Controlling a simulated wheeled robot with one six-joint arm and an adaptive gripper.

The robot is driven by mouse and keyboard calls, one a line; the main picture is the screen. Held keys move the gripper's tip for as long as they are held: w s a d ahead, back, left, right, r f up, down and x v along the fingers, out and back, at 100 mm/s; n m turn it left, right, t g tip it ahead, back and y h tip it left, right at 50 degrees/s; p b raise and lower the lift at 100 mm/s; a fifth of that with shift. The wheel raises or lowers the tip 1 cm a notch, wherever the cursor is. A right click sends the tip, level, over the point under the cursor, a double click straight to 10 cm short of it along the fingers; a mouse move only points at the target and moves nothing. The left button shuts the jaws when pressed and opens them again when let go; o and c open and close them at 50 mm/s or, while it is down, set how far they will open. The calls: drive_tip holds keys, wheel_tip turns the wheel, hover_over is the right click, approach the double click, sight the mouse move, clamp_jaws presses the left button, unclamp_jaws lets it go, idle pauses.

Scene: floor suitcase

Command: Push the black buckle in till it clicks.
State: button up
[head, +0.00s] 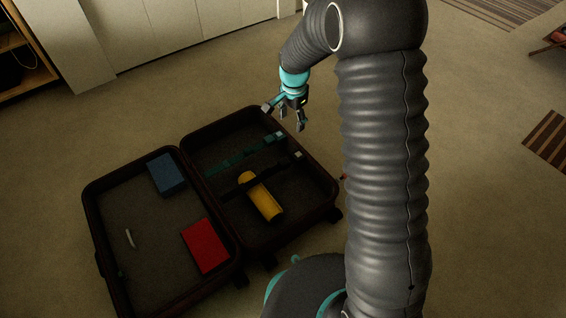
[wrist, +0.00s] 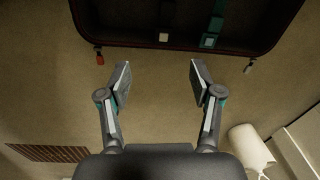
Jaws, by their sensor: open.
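An open suitcase (head: 187,150) lies on the floor. In its right half a black strap (head: 279,168) crosses over a yellow cylinder (head: 256,190), with a pale end piece (head: 299,155) near the right wall. The black buckle itself is too dark and small to make out, so I cannot tell whether it is joined. A teal strap (head: 236,160) runs alongside. My gripper (head: 285,116) is open and empty above the suitcase's far right edge. In the wrist view its fingers (wrist: 160,79) are apart over bare floor; the pale piece (wrist: 164,37) lies beyond them.
The suitcase's left half holds a blue block (head: 166,174), a red block (head: 206,246) and a small white item (head: 129,238). A red tag (wrist: 99,59) hangs at the suitcase edge. A white object (wrist: 250,146) stands at lower right in the wrist view. Carpet around is mostly clear.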

drive_tip(key=m, duration=0.2)
hover_over(283, 162)
wheel_tip(283, 162, down, 11)
drive_tip(key=shift+g, duration=0.4)
wheel_tip(283, 162, down, 14)
drive_tip(key=shift+s+r+b, duration=0.1)
drive_tip(key=shift+b, duration=1.15)
